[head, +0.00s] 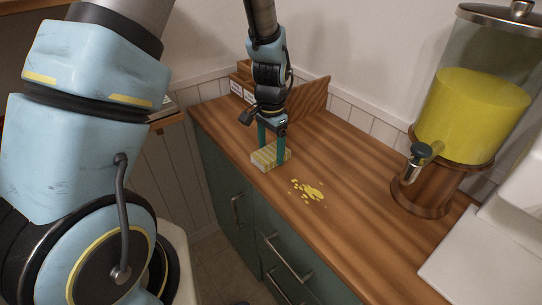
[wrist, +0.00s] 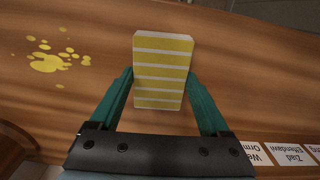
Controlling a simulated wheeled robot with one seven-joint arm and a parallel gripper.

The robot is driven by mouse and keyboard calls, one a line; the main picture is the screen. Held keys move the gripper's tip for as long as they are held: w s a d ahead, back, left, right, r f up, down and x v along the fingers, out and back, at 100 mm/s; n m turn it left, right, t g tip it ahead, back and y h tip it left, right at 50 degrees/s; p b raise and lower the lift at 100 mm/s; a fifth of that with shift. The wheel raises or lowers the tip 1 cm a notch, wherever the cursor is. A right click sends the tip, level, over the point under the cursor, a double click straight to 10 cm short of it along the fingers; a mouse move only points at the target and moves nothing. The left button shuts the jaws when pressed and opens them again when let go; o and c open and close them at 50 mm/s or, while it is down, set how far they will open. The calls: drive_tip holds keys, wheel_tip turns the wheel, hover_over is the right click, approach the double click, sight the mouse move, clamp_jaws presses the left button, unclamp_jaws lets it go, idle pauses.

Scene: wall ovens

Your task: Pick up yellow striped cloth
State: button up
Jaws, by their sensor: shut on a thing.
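The yellow striped cloth (head: 268,157) is a small block with yellow and white stripes near the left front edge of the wooden counter. My gripper (head: 270,152) points down with its teal fingers on either side of the cloth. In the wrist view the cloth (wrist: 162,72) sits between the two fingertips (wrist: 160,80), and the gripper is shut on it. The cloth appears at or very near the counter surface; I cannot tell if there is a gap under it.
A yellow spill (head: 309,190) lies on the wooden counter (head: 345,225) right of the cloth. A drink dispenser with yellow liquid (head: 470,115) stands at the right. A wooden box with labels (head: 243,86) is at the back left. Green drawers (head: 285,255) are below the counter.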

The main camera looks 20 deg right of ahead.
sight(271, 152)
drive_tip(key=shift+c, duration=0.6)
drive_tip(key=shift+r, duration=0.1)
wheel_tip(271, 152, up, 10)
drive_tip(key=b, duration=0.2)
drive_tip(key=shift+b, duration=0.35)
drive_tip(key=o, duration=0.8)
drive_tip(key=c, duration=0.6)
drive_tip(key=shift+c, duration=0.2)
